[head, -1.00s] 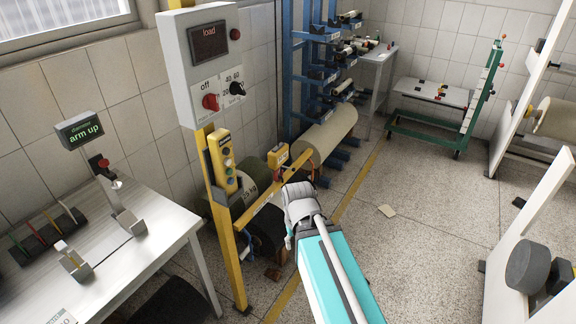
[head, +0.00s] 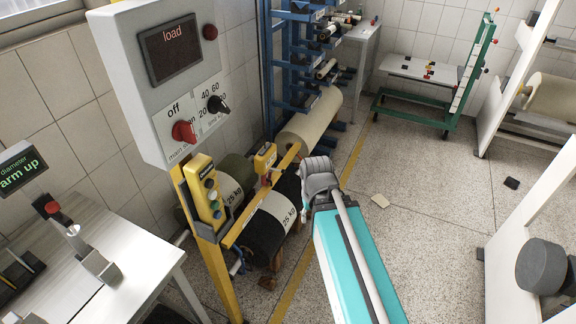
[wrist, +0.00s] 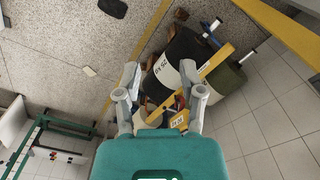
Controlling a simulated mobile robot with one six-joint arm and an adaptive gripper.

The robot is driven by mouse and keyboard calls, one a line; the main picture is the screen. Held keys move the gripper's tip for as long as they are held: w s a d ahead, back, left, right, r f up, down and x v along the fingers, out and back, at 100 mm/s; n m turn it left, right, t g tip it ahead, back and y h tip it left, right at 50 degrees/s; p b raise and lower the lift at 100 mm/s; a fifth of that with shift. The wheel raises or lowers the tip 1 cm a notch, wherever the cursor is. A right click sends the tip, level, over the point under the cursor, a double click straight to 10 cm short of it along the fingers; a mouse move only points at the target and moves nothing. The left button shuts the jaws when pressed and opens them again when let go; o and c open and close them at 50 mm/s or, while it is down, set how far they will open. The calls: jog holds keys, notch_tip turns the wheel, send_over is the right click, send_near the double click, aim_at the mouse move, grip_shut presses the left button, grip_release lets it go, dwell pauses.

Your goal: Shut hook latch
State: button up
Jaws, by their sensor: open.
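The yellow arm (head: 262,208) reaches out from the yellow post (head: 213,262) at left. I cannot make out the hook latch itself clearly. My gripper (wrist: 161,75) is open and empty, with the yellow arm's end and a red part (wrist: 180,102) showing between and behind its fingers. In the head view, my grey wrist (head: 318,178) hides much of my fingers.
A grey control box (head: 165,85) is on the post. A metal table (head: 120,265) stands at left. Speckled floor (head: 425,215) to the right is largely clear.

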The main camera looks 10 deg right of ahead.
jog(key=shift+w+a, duration=0.1)
jog(key=shift+w, duration=0.45)
jog(key=shift+a, duration=0.15)
jog(key=w+a+f+m+t+y+b, duration=0.1)
jog(key=w+f+m+t+y+b, duration=0.2)
jog(key=w+f+b, duration=1.05)
jog(key=w+a+f+m+t+y+b, duration=0.1)
jog(key=w+a+f+m+y+b, duration=0.15)
jog(key=w+f+y+b, duration=0.75)
jog(key=w+d+f+m+t+b, duration=0.2)
jog(key=w+d+f+m+b, duration=0.1)
jog(key=w+b, duration=0.7)
jog(key=w+d+f+m+t+y+b, duration=0.1)
jog(key=w+d+f+m+t+b, duration=0.1)
jog(key=w+d+f+b, duration=0.4)
jog(key=w+d+f+m+t+b, duration=0.2)
jog(key=w+d+f+m+b, duration=0.2)
jog(key=w+b, duration=1)
notch_tip(320, 180, down, 3)
jog(key=b, duration=0.4)
jog(key=shift+w+d+t+y, duration=0.15)
jog(key=shift+w+t+y, duration=0.05)
jog(key=shift+t+y, duration=0.1)
jog(key=shift+r, duration=0.1)
